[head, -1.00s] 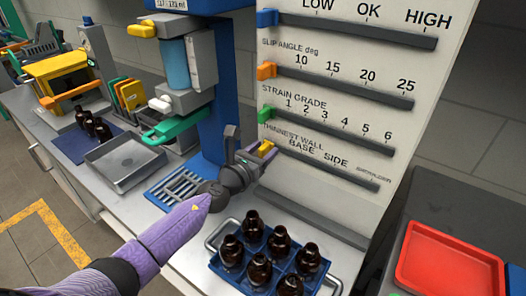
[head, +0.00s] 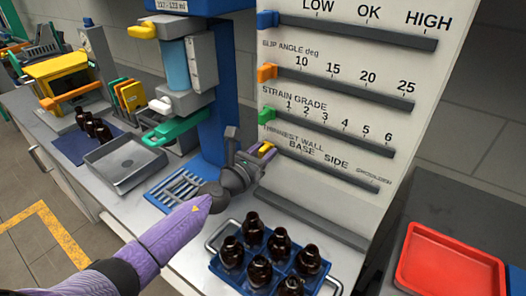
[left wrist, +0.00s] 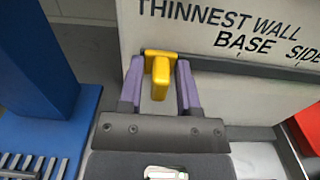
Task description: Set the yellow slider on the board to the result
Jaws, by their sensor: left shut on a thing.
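The white board (head: 345,120) stands at the back of the bench with several slider tracks. The yellow slider (left wrist: 160,75) sits at the left end of the track labelled THINNEST WALL, left of the word BASE; it also shows in the head view (head: 267,149). My left gripper (left wrist: 160,85) has a purple finger on each side of the slider and is shut on it; it is at the board's left edge in the head view (head: 262,152). My right gripper is in neither view.
Blue, orange and green sliders sit at the left ends of the tracks above. A blue crate of amber bottles (head: 270,262) stands below the board. A blue press column (head: 218,120) is left of my gripper. A red tray (head: 450,262) lies at right.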

